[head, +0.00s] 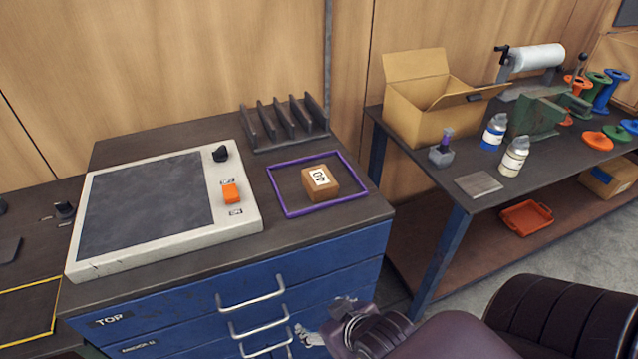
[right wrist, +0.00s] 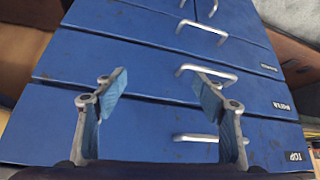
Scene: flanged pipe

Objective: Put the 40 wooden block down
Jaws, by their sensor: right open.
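The wooden block (head: 321,183) marked 40 sits on the dark top of the blue drawer cabinet, inside a purple square outline (head: 290,212). Nothing holds it. My right gripper (head: 303,340) is low in the head view, in front of the cabinet drawers and well apart from the block. In the right wrist view my right gripper (right wrist: 162,88) is open and empty, with blue drawers and handles behind its fingers. The block is not in that view. My left gripper is not in view.
A pale panel with a dark plate (head: 150,205) and an orange button (head: 231,193) lies left of the block. A slotted dark rack (head: 285,125) stands behind. Drawer handles (head: 250,293) stick out near my right gripper. A bench (head: 440,170) with a cardboard box stands right.

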